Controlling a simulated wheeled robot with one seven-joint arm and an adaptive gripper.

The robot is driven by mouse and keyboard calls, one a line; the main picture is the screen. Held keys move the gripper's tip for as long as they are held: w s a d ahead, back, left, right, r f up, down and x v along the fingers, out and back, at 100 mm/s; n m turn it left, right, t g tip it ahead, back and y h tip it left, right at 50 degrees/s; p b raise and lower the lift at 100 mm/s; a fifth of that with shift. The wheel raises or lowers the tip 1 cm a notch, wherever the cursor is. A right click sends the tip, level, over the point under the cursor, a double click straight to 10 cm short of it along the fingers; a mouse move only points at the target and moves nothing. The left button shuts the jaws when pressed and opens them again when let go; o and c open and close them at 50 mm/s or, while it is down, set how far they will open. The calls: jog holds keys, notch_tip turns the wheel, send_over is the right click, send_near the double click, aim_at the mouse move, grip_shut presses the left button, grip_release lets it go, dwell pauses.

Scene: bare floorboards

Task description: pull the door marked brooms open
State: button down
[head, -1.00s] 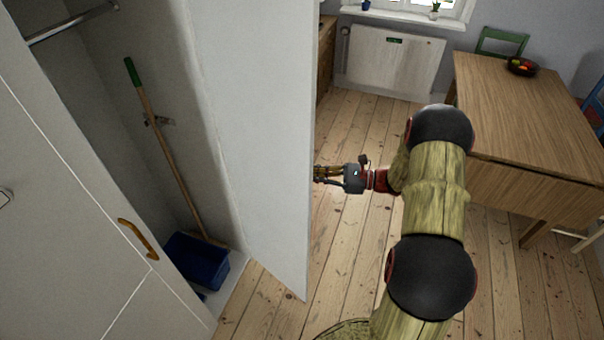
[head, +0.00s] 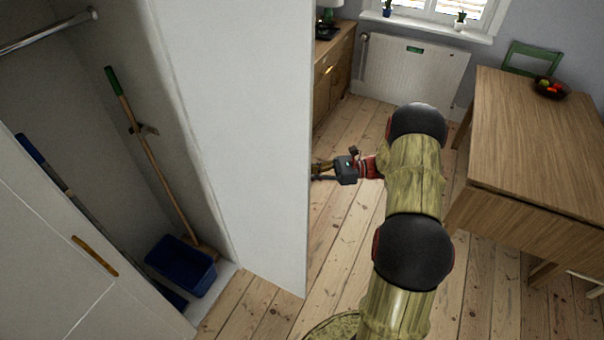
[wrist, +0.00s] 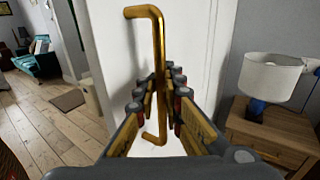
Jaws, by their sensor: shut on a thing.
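The white door (head: 235,120) stands swung open from the closet, its broad inner face toward me in the head view. I see no lettering on the face that shows. My gripper (head: 320,170) is at the door's far side, just past its right edge, with the fingertips partly hidden there. In the wrist view a brass bar handle (wrist: 158,50) stands upright on the door (wrist: 115,50). The gripper's fingers (wrist: 159,100) are closed around the handle's lower half.
The closet holds a green-tipped broom, a blue-handled tool and a blue bucket (head: 182,267). A second door (head: 60,275) with a wooden handle is at left. A wooden table (head: 530,150) stands right. A nightstand (wrist: 270,130) with a lamp shows in the wrist view. Floorboards between are clear.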

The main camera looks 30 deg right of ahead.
jog(key=shift+s+f, duration=0.1)
jog(key=c, duration=2)
grip_release()
jog(key=v, duration=1.2)
